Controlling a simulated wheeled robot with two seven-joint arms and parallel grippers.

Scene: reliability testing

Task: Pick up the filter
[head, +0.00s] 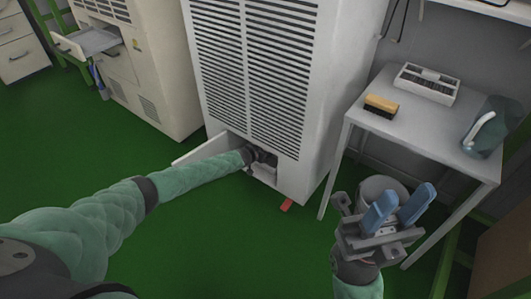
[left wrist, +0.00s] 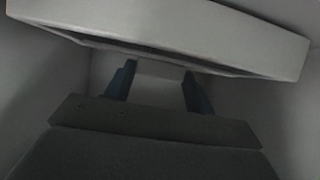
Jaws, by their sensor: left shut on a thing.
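A tall white louvred cabinet (head: 255,70) stands in the middle of the head view, with a low opening (head: 264,172) at its base. My left arm reaches into this opening, and its gripper is mostly hidden there. In the left wrist view, the blue fingers of my left gripper (left wrist: 157,88) are shut on a pale piece between them. A pale slab with a dark underside, apparently the filter (left wrist: 210,38), lies tilted across the top of that view. Its full outline is hidden. My right gripper (head: 398,207) is open and empty, in front of the side table.
An open flap (head: 200,148) is left of the opening. A side table (head: 430,128) at the right holds a brush (head: 381,104), a tray (head: 427,84) and a green jug (head: 492,130). A bucket (head: 382,187) is beneath. Green floor (head: 200,240) is clear in front.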

